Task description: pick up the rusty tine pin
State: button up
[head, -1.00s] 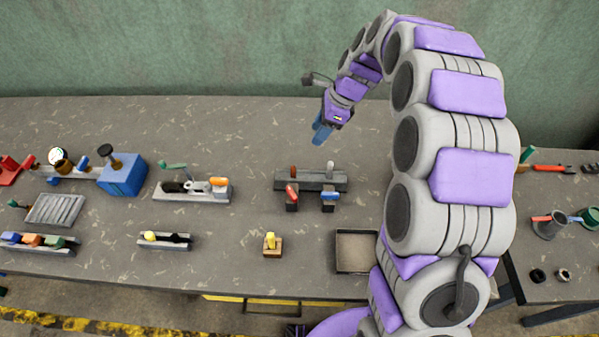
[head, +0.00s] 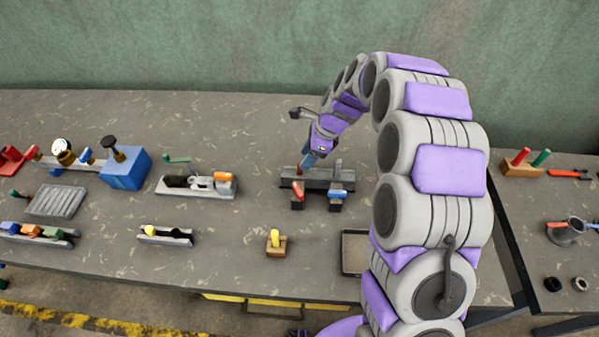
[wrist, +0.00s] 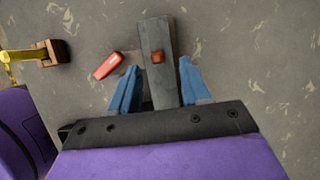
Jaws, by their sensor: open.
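The rusty tine pin (wrist: 157,57) shows in the wrist view as a small rust-brown block standing on a grey bar-shaped holder (wrist: 155,30). In the head view the pin (head: 305,174) is partly hidden under my fingertips, on the same holder (head: 325,184) at the table's middle. My gripper (wrist: 158,78) is open, its two blue fingers apart on either side of the holder. The pin lies between the lines of the fingers, slightly beyond their tips. In the head view my gripper (head: 308,161) points down just above the pin. I cannot tell whether it touches.
A red-handled piece (head: 298,192) and a blue-handled piece (head: 337,194) stand just in front of the holder. The red one (wrist: 108,65) is close to my left finger in the wrist view. A yellow-topped wooden block (head: 276,244) and a tray (head: 354,251) are nearer. Table behind is clear.

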aim_at(300, 172)
jog(key=b+x, duration=0.1)
jog(key=x, duration=0.3)
jog(key=shift+s+f, duration=0.1)
jog(key=shift+f, duration=0.15)
grip_shut()
jog(key=shift+r, duration=0.1)
